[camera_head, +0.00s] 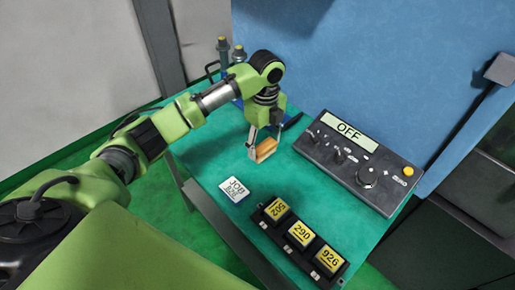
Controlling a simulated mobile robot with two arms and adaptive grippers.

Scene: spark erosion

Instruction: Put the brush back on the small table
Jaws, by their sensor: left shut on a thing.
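My left gripper (265,140) reaches in from the left over the small table and points down. It is shut on the brush, whose tan-orange block (265,150) shows between the fingertips. The brush is at or just above the green top of the small table (215,160); I cannot tell whether it touches. Its bristles cannot be made out. My right gripper is not in view.
A black control box (358,165) reading OFF stands at the table's back right. A rack (299,238) with blocks marked 502, 290 and 926 lies at the front. A white JOB card (235,190) lies left of it. Bottle-like items (239,55) stand behind my arm.

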